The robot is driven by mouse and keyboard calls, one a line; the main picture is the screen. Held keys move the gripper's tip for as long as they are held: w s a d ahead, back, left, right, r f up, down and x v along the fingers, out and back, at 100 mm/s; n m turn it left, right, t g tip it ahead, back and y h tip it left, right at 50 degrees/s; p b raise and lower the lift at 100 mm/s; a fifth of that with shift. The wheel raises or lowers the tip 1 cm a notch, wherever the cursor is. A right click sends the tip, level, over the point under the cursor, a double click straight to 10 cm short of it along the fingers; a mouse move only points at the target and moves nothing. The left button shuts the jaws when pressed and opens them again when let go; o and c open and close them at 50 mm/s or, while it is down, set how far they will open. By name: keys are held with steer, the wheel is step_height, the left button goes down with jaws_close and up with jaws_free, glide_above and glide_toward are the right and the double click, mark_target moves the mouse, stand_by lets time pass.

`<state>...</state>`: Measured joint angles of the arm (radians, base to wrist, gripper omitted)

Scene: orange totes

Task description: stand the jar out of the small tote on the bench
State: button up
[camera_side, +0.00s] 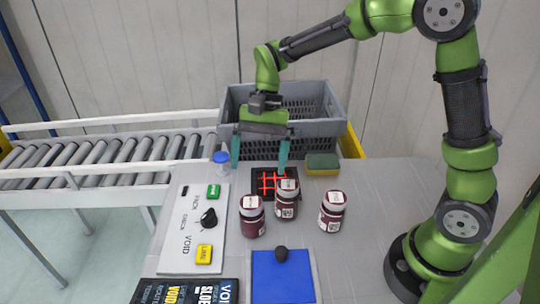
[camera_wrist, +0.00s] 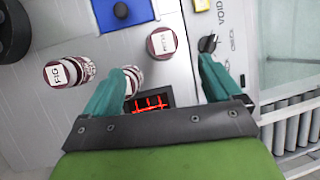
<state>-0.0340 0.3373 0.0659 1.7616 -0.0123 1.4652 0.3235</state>
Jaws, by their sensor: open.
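In the wrist view one lid (camera_wrist: 161,43) faces me between the fingers, the jar labelled FIG (camera_wrist: 65,72) is at left, and another jar (camera_wrist: 132,76) is partly hidden by a finger. My gripper (camera_side: 260,166) is open and empty above the bench, behind the jars; its fingers also show in the wrist view (camera_wrist: 160,78). No orange tote shows; a grey crate (camera_side: 330,128) stands behind my gripper.
A roller conveyor (camera_side: 90,152) runs at left.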

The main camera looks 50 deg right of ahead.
steer(key=s+d+r+n+t+h, duration=0.1)
steer(key=s+d+r+n+t, duration=0.1)
steer(key=s+d+r+t, duration=0.2)
steer(key=s+d+r+n+t+h, duration=0.1)
steer(key=s+d+r+n+t, duration=0.2)
steer(key=s, duration=0.6)
steer(key=shift+s+d+r+t, duration=0.25)
steer(key=shift+d+r+t, duration=0.25)
steer(key=shift+r+t, duration=0.55)
steer(key=shift+f, duration=0.1)
steer(key=shift+c, duration=0.4)
